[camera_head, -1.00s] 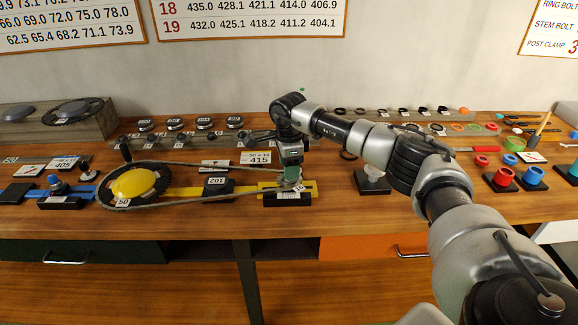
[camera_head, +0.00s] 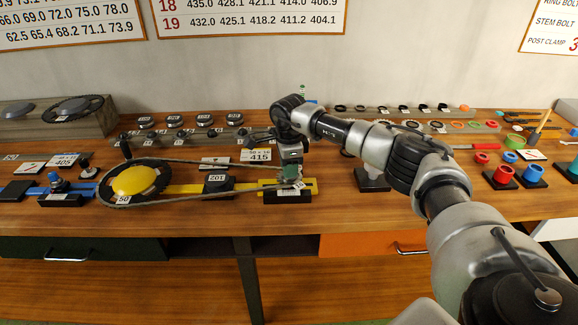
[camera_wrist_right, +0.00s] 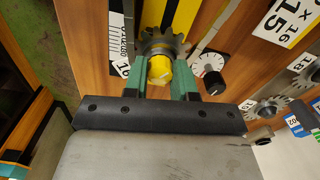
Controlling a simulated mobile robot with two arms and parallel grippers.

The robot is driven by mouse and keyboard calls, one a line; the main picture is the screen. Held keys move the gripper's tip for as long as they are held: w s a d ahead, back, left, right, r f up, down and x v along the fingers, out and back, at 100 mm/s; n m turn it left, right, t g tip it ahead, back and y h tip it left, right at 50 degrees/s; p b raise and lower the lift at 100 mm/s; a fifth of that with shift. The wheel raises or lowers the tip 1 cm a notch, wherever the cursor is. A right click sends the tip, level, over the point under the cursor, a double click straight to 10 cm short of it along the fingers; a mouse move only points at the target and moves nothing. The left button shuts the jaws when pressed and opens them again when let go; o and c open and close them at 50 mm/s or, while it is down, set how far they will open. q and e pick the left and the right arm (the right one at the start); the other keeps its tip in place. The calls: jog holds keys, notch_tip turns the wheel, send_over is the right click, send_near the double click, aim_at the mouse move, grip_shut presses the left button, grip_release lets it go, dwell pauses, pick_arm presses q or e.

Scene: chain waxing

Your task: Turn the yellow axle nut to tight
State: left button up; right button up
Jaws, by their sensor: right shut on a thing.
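The yellow axle nut (camera_wrist_right: 159,76) shows in the right wrist view, in front of a small dark toothed sprocket (camera_wrist_right: 176,47). My right gripper (camera_wrist_right: 166,80) is shut on the nut, with one green finger on each side of it. In the head view, my right gripper (camera_head: 290,174) is at the right end of the yellow rail (camera_head: 243,187), where it hides the nut. A chain (camera_head: 215,163) runs from there to a large chainring with a yellow dome (camera_head: 134,181) at the left. My left gripper is not in view.
A black block labelled 201 (camera_head: 217,179) sits on the rail between chainring and gripper. A white card marked 415 (camera_head: 257,156) stands behind the chain. Red cups (camera_head: 503,175) stand at the right. The front strip of the bench (camera_head: 200,218) is clear.

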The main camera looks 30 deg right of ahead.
jog(key=m, duration=0.6)
jog(key=shift+r+m, duration=0.1)
jog(key=shift+m, duration=0.3)
jog(key=m+p, duration=0.1)
jog(key=m, duration=0.5)
jog(key=shift+m, duration=0.3)
jog(key=o, duration=0.9)
jog(key=shift+o, duration=0.2)
notch_tip(320, 180, up, 11)
jog(key=b, duration=0.2)
jog(key=shift+f, duration=0.2)
